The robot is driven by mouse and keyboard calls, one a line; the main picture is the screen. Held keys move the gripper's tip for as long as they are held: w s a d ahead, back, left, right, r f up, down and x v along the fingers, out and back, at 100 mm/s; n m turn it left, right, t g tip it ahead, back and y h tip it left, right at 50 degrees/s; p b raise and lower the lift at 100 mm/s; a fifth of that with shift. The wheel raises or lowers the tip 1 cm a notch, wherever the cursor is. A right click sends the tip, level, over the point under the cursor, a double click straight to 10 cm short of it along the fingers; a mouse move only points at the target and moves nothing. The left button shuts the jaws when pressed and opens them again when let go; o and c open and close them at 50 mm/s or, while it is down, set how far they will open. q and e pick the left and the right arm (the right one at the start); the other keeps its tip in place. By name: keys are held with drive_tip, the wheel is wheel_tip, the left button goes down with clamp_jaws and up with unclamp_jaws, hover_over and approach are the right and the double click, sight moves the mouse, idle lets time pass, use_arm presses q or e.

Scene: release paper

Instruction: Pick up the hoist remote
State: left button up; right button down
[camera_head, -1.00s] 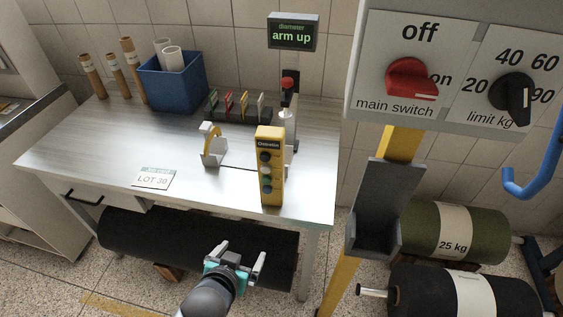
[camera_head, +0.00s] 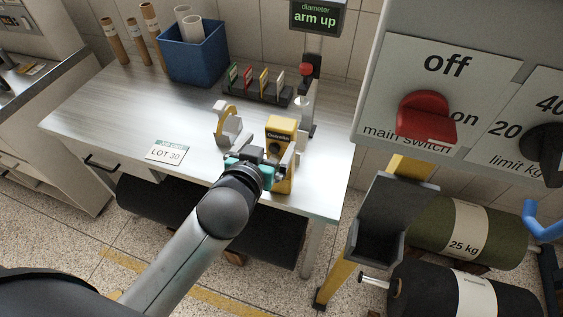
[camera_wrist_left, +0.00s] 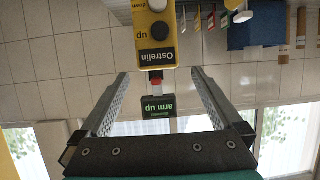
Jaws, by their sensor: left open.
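The hoist remote (camera_head: 281,126) is a yellow upright box with a dark label and round buttons, at the front right edge of the steel table. My left gripper (camera_head: 271,150) is open just in front of it and partly hides its lower part. In the left wrist view, which is upside down, the remote (camera_wrist_left: 157,42) shows beyond the open fingers (camera_wrist_left: 160,74), roughly centred between them. No contact with the remote can be made out. My right gripper is not in view.
A white tape dispenser (camera_head: 228,128) stands left of the remote. Behind are a rack of coloured tags (camera_head: 256,90), a gauge post with a red knob (camera_head: 306,69) and a blue bin (camera_head: 196,58). A grey holder on a yellow post (camera_head: 387,215) stands right of the table (camera_head: 120,95).

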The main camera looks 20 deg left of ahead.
sight(278, 131)
use_arm(q)
drive_tip(key=x, duration=0.3)
drive_tip(key=shift+w+f, duration=0.15)
drive_tip(key=shift+w, duration=0.2)
drive_tip(key=shift+x, duration=2.65)
drive_tip(key=shift+d, duration=0.2)
drive_tip(key=shift+c, duration=0.2)
clamp_jaws()
drive_tip(key=shift+w+r, duration=0.1)
drive_tip(key=shift+r, duration=0.2)
